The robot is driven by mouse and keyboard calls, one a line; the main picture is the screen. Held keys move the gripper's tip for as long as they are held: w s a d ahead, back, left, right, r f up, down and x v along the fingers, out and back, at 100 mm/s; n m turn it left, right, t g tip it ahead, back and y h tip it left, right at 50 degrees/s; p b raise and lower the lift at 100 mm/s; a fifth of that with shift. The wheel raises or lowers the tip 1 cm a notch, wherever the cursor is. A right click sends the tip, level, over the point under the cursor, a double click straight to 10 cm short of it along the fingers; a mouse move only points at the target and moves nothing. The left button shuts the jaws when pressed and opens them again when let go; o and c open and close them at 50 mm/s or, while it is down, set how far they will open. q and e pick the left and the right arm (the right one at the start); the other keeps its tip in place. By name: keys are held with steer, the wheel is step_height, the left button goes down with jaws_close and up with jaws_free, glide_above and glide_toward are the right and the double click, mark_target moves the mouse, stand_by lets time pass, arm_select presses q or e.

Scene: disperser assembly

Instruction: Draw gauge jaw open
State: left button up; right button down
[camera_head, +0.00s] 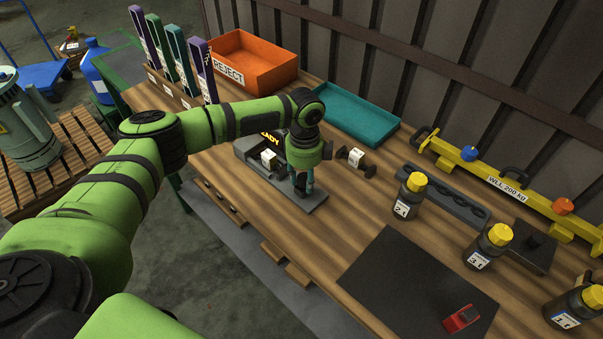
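The gauge (313,200) is a dark grey device on the wooden bench, with a flat base and a yellow-lettered display (269,136) partly hidden by my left arm. The view is too small to tell whether the fingers are open or shut, or touch the jaw. The jaw is largely hidden behind the gripper. My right gripper is not in view.
Behind stand an orange REJECT bin (262,58) and a teal tray (357,112). Yellow-capped bottles (410,197) and a black mat (400,285) with a red object (461,318) are at right.

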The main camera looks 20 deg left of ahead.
mark_target(305, 178)
arm_select(q)
steer(key=shift+o, duration=0.3)
steer(key=shift+d, duration=0.15)
steer(key=shift+r, duration=0.2)
step_height(305, 178, up, 12)
steer(key=shift+f, duration=0.2)
steer(key=shift+s+f, duration=0.1)
